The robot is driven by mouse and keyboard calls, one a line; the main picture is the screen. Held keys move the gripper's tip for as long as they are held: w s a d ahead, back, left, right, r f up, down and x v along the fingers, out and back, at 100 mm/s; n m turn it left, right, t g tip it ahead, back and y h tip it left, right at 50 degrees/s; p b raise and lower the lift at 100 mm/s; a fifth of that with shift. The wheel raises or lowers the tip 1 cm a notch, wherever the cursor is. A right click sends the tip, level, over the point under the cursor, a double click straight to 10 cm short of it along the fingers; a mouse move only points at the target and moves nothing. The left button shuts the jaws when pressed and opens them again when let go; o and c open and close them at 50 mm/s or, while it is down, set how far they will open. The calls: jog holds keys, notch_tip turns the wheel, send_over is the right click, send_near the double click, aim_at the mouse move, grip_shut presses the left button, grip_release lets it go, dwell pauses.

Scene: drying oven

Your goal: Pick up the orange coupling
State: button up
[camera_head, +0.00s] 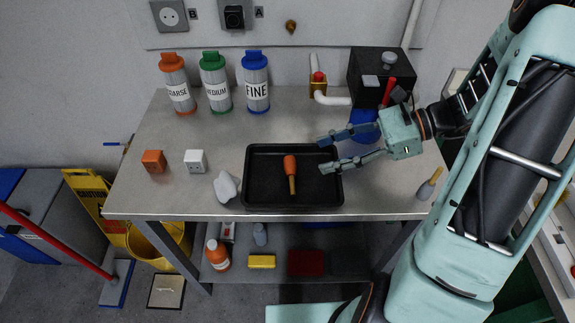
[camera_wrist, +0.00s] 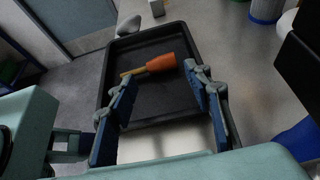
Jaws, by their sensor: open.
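The orange coupling (camera_head: 290,165), an orange body with a thin brass-coloured stem, lies in a black tray (camera_head: 247,180) on the metal table. Its stem points toward the table's front edge. In the wrist view the coupling (camera_wrist: 160,63) lies beyond the fingertips, near the middle of the tray (camera_wrist: 105,75), with its stem to the left. My gripper (camera_head: 322,154) is open and empty, to the right of the coupling and apart from it, with its fingers reaching over the tray's right side. The wrist view shows both blue fingers (camera_wrist: 160,76) spread apart.
Bottles marked coarse (camera_head: 178,88), medium (camera_head: 215,85) and fine (camera_head: 256,85) stand at the back left. An orange block (camera_head: 153,161), a white block (camera_head: 195,161) and a white lump (camera_head: 226,187) sit left of the tray. A black device (camera_head: 378,72) stands behind my gripper.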

aim_at(294, 164)
jog(key=b+x, duration=0.1)
jog(key=x, duration=0.7)
jog(key=shift+f, duration=0.2)
jog(key=c, duration=0.9)
jog(key=shift+r, duration=0.1)
